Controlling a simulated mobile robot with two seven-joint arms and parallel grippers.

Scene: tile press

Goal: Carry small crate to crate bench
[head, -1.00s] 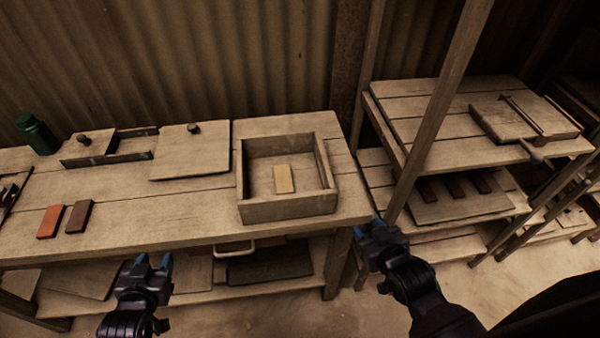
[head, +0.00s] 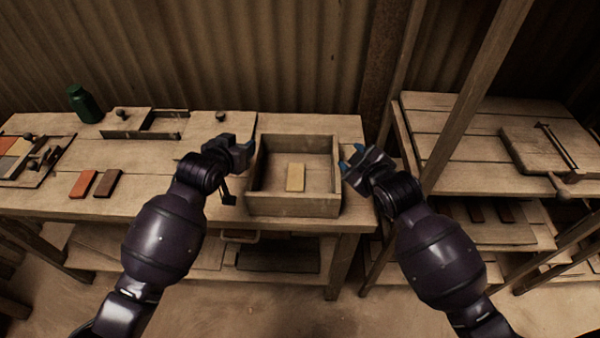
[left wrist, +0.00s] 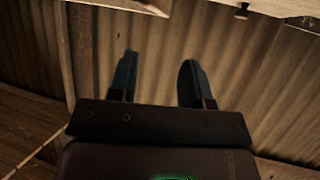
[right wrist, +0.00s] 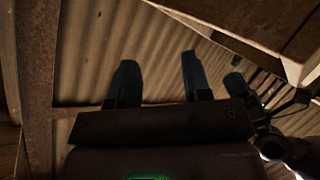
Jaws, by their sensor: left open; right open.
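The small crate (head: 292,204), an open wooden box, stands upright on the right part of the wooden bench (head: 145,205). A pale yellow tile (head: 295,177) lies inside it. My left gripper (head: 240,152) is open at the crate's left side wall. My right gripper (head: 352,160) is open at the crate's right side wall. From the head view I cannot tell whether either one touches the wood. The open blue fingers of the left (left wrist: 155,82) and right (right wrist: 158,80) grippers show in the wrist views, with nothing clearly between them.
On the bench stand a green bottle (head: 85,104), a wooden frame (head: 145,123), an orange tile (head: 83,184) and a brown tile (head: 107,183). A wooden rack (head: 462,145) with a slanting post (head: 480,85) stands at the right. A corrugated wall closes the back.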

